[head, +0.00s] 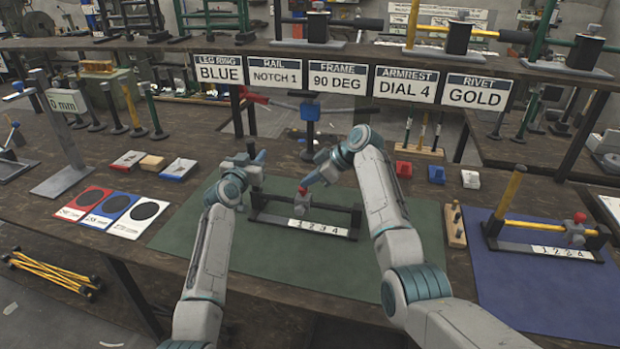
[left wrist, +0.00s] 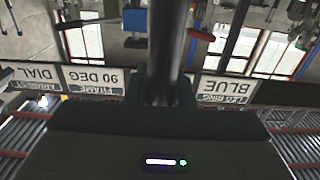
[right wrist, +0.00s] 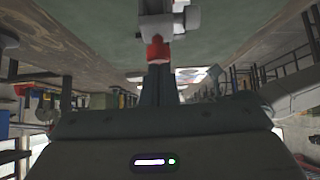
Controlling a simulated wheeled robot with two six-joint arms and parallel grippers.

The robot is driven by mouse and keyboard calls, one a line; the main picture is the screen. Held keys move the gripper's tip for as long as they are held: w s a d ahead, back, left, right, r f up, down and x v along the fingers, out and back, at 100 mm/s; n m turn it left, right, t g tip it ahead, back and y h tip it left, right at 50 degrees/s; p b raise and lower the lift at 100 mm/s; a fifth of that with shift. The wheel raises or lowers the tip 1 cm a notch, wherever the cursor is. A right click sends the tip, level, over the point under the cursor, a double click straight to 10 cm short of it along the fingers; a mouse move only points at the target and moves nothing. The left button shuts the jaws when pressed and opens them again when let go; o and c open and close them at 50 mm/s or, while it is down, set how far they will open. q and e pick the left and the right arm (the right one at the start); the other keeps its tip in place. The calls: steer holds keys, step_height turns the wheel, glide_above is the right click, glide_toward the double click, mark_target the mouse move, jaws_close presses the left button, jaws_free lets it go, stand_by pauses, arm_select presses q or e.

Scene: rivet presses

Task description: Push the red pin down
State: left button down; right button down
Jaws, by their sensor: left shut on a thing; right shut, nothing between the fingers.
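The red pin (head: 303,190) stands on a grey slider (head: 300,203) on a black rail fixture with a 1 2 3 4 strip (head: 318,228). In the right wrist view the red pin (right wrist: 157,48) shows right at the fingertips. My right gripper (head: 308,183) is shut and empty, its tips beside or against the pin; I cannot tell if they touch. My left gripper (head: 258,160) is at the fixture's left end, shut on a dark upright post. That dark post (left wrist: 166,45) runs between its fingers in the left wrist view.
The fixture lies on a green mat (head: 240,265). A similar fixture with a yellow post (head: 510,195) stands on a blue mat (head: 540,300) at the right. Signs, including a RIVET GOLD sign (head: 476,92), hang above. Red and blue blocks (head: 403,169) sit behind my right arm.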

arm_select(q)
steer(key=shift+r, duration=0.15)
arm_select(e)
steer(key=shift+s+f, duration=0.1)
steer(key=shift+f, duration=0.2)
steer(key=shift+r, duration=0.3)
step_height(320, 180, up, 3)
steer(key=shift+r, duration=0.1)
arm_select(q)
steer(key=shift+w, duration=0.1)
steer(key=c, duration=1.3)
jaws_free()
steer(key=shift+o, duration=0.7)
steer(key=shift+f, duration=0.2)
arm_select(e)
steer(key=v, duration=1)
steer(key=shift+r, duration=0.4)
